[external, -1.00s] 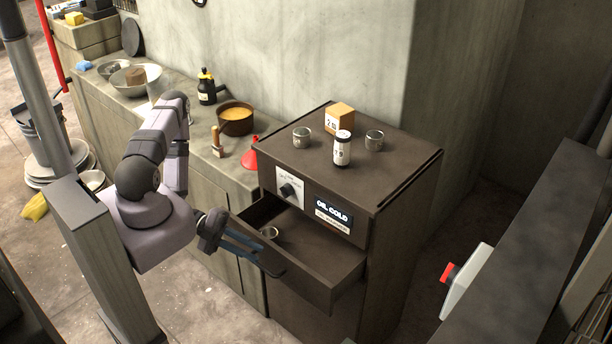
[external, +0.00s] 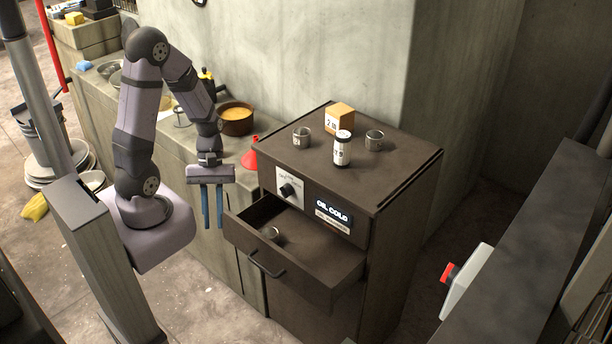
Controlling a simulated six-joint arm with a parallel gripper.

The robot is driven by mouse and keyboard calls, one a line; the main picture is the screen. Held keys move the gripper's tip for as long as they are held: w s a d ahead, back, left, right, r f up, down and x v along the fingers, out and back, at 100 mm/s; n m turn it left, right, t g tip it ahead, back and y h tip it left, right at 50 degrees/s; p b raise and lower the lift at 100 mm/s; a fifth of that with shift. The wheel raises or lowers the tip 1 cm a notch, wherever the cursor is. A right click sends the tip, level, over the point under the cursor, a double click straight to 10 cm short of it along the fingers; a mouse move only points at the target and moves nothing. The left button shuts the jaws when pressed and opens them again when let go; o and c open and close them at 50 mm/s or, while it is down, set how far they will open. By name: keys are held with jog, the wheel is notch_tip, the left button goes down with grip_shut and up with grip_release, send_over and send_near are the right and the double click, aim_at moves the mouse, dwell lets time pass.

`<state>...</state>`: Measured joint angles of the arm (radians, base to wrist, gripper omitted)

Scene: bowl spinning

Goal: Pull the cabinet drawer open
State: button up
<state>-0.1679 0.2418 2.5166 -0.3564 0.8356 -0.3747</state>
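The dark brown cabinet (external: 400,215) stands right of my arm. Its top drawer (external: 320,285) is pulled out, with its inside showing. My gripper (external: 212,226) hangs pointing down, left of the drawer and apart from the handle. Its two blue fingers are a little apart with nothing seen between them.
On the cabinet top are two metal cups (external: 302,137), a white-labelled jar (external: 342,150) and a yellow-brown box (external: 340,117). A knob (external: 290,191) sits above the drawer. A counter with a pot (external: 236,120) and a red funnel (external: 252,155) runs behind my gripper.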

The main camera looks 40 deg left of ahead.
jog(key=w+a+r+m+t+y, duration=0.3)
jog(key=w+r+m+t, duration=0.1)
jog(key=m, duration=0.5)
jog(key=shift+w+a+r+y, duration=0.4)
jog(key=shift+w+r, duration=0.2)
jog(key=shift+w, duration=0.3)
jog(key=shift+m, duration=0.3)
grip_shut()
jog(key=w+f+g+b, duration=0.2)
jog(key=w+f+b, duration=0.9)
jog(key=w+f, duration=0.1)
jog(key=shift+a+f+g+b, duration=0.35)
jog(key=shift+a+f+g, duration=0.05)
jog(key=shift+f, duration=0.25)
